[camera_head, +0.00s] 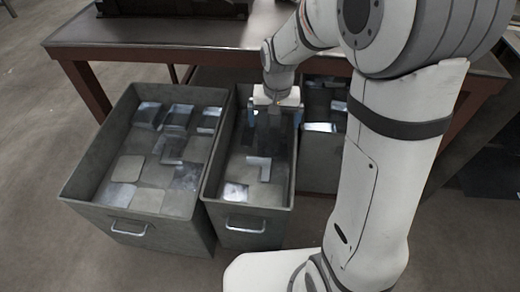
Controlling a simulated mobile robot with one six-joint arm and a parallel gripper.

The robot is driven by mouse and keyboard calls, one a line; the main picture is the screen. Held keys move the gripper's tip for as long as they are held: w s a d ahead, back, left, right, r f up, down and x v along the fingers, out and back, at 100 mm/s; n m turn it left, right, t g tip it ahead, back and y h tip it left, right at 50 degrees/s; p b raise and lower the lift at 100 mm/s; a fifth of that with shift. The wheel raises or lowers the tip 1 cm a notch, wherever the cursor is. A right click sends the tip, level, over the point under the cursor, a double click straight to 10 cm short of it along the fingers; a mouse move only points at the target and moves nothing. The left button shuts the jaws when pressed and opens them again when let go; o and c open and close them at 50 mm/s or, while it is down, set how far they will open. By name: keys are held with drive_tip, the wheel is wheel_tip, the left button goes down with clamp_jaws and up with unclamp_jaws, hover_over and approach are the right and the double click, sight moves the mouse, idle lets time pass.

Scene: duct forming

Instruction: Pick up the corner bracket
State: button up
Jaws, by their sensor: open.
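A corner bracket (261,166), seen as a shiny L-shaped metal piece, lies on the floor of the narrow middle bin (247,224). My gripper (274,121) points down into the back part of this bin, beyond the bracket in the picture. Its fingers are apart, and I see nothing held between them. The area under and behind the gripper is dark and partly hidden, so I cannot tell whether another bracket lies there. A flat bright metal piece (235,192) lies nearer the bin's front.
A wide grey bin (140,226) with several flat metal pieces stands on the left. A third bin (320,160) on the right is partly hidden by my arm. A brown-legged table (155,32) stands behind the bins. Open floor lies at the left.

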drive_tip(key=b, duration=0.7)
hover_over(258, 162)
drive_tip(key=shift+g, duration=0.3)
wheel_tip(258, 162, down, 18)
drive_tip(key=shift+d, duration=0.1)
wheel_tip(258, 162, down, 6)
drive_tip(key=b, duration=0.3)
drive_tip(key=shift+r, duration=0.1)
drive_tip(key=c, duration=0.9)
